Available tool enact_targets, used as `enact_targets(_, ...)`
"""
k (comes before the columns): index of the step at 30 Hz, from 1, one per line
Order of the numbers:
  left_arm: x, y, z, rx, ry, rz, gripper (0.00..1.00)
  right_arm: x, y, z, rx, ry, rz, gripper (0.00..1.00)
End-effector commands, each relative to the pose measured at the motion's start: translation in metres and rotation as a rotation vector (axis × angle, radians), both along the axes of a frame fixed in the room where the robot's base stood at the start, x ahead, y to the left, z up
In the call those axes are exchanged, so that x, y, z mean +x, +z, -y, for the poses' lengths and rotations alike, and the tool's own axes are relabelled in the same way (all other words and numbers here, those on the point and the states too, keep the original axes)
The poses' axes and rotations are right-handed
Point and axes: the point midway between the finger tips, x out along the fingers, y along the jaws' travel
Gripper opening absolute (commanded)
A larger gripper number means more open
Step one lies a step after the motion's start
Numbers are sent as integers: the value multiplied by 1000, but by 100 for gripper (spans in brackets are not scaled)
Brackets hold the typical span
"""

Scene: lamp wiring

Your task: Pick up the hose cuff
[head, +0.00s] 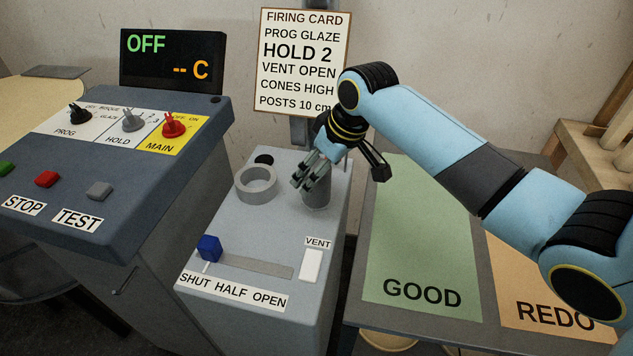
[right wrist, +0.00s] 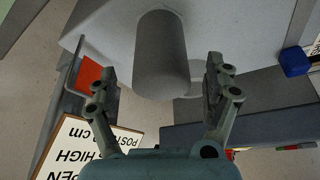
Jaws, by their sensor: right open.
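The hose cuff (head: 316,199) looks to be the grey upright cylinder on the grey vent box, right of a grey ring. In the right wrist view the same cylinder (right wrist: 162,55) is at the upper middle, its rounded end toward the camera. My right gripper (head: 307,176) is above the cylinder, hiding its top in the head view. In the right wrist view the open fingers (right wrist: 162,75) stand either side of the cylinder, with gaps showing on both sides. My left gripper is not in view.
The grey ring (head: 257,184) sits close left of the cylinder on the vent box (head: 228,226). A blue slider knob (head: 209,248) and a white VENT switch (head: 311,265) are toward the front. The control console (head: 130,200) is left; a green GOOD panel (head: 420,235) is right.

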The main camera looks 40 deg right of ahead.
Motion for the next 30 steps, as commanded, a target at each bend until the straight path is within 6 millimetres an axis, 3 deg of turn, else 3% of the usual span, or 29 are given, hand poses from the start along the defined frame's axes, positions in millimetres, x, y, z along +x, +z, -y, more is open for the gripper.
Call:
enact_targets(4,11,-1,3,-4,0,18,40,8,-19,-2,0,-1,-1,85)
enact_targets(13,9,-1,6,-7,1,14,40,10,-24,-3,-1,1,1,83)
enact_targets(27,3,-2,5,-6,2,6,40,9,-24,-3,0,1,0,22)
enact_targets(30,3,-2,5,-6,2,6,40,10,-23,-3,0,1,1,19)
